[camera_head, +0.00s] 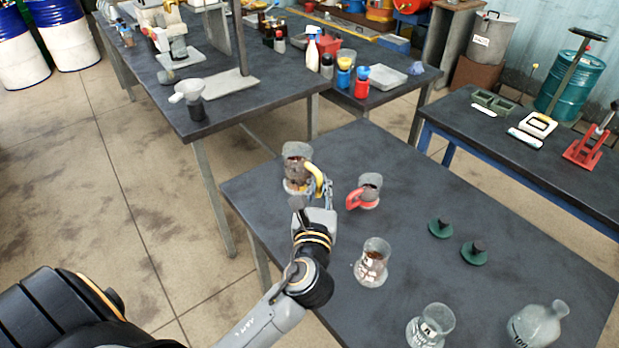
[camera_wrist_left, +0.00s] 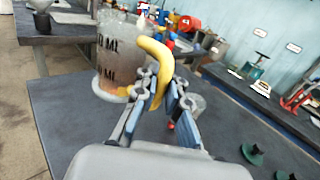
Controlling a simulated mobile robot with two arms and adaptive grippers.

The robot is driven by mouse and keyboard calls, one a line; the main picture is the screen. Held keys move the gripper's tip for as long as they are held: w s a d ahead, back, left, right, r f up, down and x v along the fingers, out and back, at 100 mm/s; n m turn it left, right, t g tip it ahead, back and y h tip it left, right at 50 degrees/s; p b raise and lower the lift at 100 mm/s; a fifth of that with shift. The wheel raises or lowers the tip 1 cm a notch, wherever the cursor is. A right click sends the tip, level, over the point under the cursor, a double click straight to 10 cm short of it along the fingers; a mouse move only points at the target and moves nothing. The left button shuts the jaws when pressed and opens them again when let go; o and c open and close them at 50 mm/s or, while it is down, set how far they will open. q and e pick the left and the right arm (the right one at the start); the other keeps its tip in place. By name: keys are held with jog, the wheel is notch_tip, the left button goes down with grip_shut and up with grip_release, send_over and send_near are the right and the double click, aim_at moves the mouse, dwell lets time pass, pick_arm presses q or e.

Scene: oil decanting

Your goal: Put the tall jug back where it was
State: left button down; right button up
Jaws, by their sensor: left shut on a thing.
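The tall jug (camera_head: 296,176) is clear, with a yellow handle and dark brown oil in it. It is at the far left corner of the near dark table (camera_head: 420,200), close to upright. My left gripper (camera_head: 326,190) is shut on its yellow handle. In the left wrist view the jug (camera_wrist_left: 112,65) shows measuring marks, and the yellow handle lies between the fingers (camera_wrist_left: 160,92). I cannot tell whether its base touches the table. A smaller jug with a red handle (camera_head: 369,190) stands to its right. My right gripper is not in view.
A flask with brown liquid (camera_head: 371,264), a clear flask (camera_head: 430,328) and a round bottle (camera_head: 538,325) stand along the table's near side. Two green stoppers (camera_head: 439,228) lie to the right. Another table (camera_head: 240,95) stands behind.

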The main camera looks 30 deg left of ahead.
pick_arm(q)
jog(key=w+a+f, duration=0.2)
jog(key=w+f, duration=0.1)
jog(key=w+a+f, duration=0.2)
jog(key=w+f, duration=0.1)
jog(key=w, duration=0.1)
jog(key=w+a+f, duration=0.1)
jog(key=w+f, duration=0.2)
jog(key=w, duration=0.1)
jog(key=shift+w+a+b, duration=0.2)
jog(key=shift+a+b, duration=0.2)
jog(key=shift+w+a+f+b, duration=0.1)
jog(key=shift+f+b, duration=0.05)
jog(key=shift+f, duration=0.75)
jog(key=shift+w+f+b, duration=0.1)
jog(key=shift+f+b, duration=0.05)
jog(key=shift+f, duration=0.7)
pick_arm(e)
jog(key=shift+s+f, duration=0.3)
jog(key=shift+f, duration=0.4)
pick_arm(q)
jog(key=shift+f, duration=0.1)
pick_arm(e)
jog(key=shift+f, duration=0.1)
pick_arm(q)
jog(key=shift+f, duration=0.15)
jog(key=c, duration=1.4)
grip_release()
jog(key=shift+r, duration=0.2)
